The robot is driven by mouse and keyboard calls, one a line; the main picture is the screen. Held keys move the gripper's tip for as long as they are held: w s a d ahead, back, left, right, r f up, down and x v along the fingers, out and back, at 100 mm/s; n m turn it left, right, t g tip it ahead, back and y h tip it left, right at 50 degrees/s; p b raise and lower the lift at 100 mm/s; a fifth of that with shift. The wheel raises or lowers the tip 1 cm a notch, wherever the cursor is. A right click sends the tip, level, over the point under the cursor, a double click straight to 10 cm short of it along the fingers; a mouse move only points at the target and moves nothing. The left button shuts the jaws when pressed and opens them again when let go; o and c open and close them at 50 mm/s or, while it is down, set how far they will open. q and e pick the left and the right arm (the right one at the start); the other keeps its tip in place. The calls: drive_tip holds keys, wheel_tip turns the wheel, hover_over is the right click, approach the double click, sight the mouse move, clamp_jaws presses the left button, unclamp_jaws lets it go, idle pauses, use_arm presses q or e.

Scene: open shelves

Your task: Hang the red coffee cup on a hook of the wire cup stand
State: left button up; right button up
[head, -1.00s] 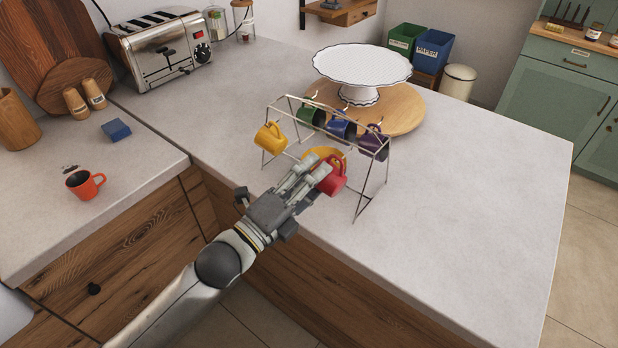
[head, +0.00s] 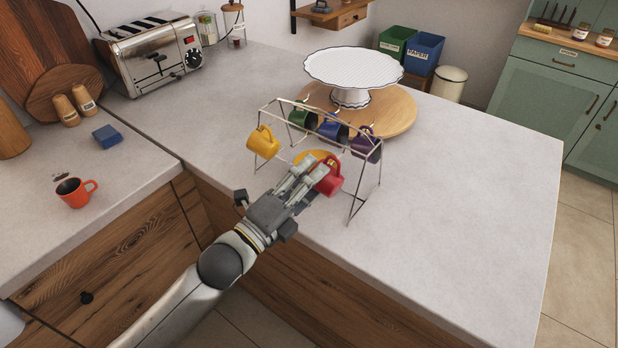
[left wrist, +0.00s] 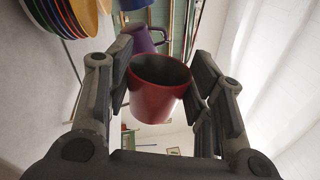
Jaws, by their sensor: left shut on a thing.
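My left gripper (head: 307,181) is shut on the red coffee cup (head: 329,180) at the front side of the wire cup stand (head: 357,204). In the left wrist view the red cup (left wrist: 157,88) sits between the two fingers, its dark inside showing. Whether the cup's handle touches a hook cannot be told. The stand carries a yellow cup (head: 262,143) at its left front and green (head: 301,115), blue (head: 333,127) and purple (head: 364,144) cups along its back. The purple cup also shows in the left wrist view (left wrist: 146,38). My right gripper is not in view.
A white cake stand (head: 353,68) on a round wooden board (head: 398,118) stands behind the wire stand. The counter (head: 460,200) right of the stand is clear.

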use_arm(q)
drive_tip(key=shift+w+d+f, duration=0.25)
drive_tip(key=shift+w+f, duration=0.05)
drive_tip(key=shift+w, duration=0.05)
idle(1.9)
idle(0.4)
drive_tip(key=o, duration=1.1)
drive_tip(key=shift+o, duration=0.2)
drive_tip(key=o, duration=0.5)
drive_tip(key=shift+c, duration=0.2)
drive_tip(key=v, duration=0.7)
drive_tip(key=shift+f, duration=0.1)
